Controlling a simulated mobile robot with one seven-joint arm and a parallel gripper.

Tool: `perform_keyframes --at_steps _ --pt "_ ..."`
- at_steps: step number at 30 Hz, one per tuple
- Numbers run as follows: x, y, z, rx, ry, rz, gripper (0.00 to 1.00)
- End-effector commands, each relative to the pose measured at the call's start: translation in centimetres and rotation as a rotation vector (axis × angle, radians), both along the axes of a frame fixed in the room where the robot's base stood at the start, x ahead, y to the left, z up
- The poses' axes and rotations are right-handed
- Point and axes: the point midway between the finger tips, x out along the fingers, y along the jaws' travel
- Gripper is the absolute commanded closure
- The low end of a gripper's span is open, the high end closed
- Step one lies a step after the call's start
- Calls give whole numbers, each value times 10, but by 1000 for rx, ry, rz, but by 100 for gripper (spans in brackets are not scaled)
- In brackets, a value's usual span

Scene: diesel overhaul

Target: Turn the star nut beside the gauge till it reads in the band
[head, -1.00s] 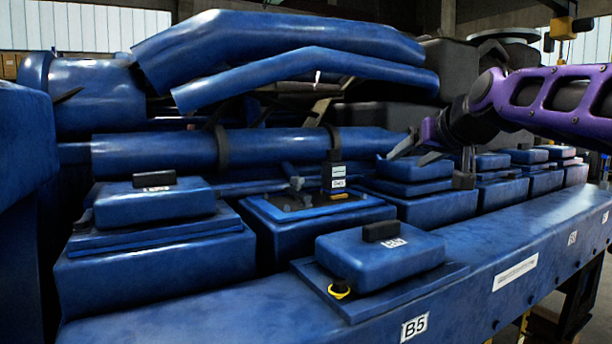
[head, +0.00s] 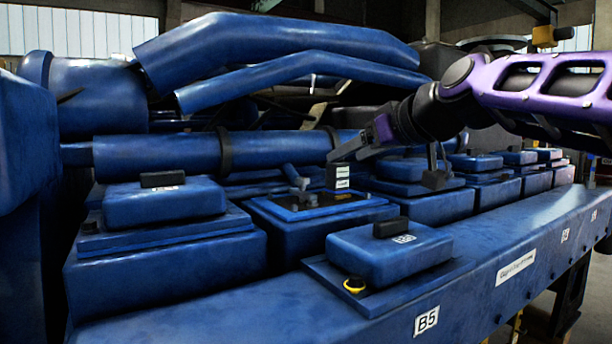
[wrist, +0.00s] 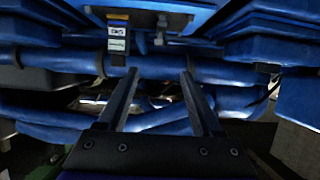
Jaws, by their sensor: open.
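A small dark block with white labels, which looks like the gauge (head: 338,177), stands on the black-topped open cylinder head right of centre. It also shows in the wrist view (wrist: 118,34); I cannot read its needle or band. A grey knobbed piece, seemingly the star nut (head: 302,186), stands just left of it, and in the wrist view it is right of the block (wrist: 160,33). My gripper (head: 344,152) is above and beside the gauge block in the head view. Its fingers (wrist: 158,78) are spread and empty, apart from the nut in the wrist view.
Covered blue cylinder heads (head: 165,202) stand on both sides. A loose cover (head: 392,249) with a yellow ring lies on the front ledge. A thick blue pipe (head: 275,148) runs behind, and more pipes arch above.

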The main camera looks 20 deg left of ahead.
Motion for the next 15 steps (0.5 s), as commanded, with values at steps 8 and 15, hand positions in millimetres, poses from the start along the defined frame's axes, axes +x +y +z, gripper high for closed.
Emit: perform_keyframes --at_steps 8,15 --pt "12 17 -6 2 0 3 33" --pt "21 28 -12 1 -1 2 33"
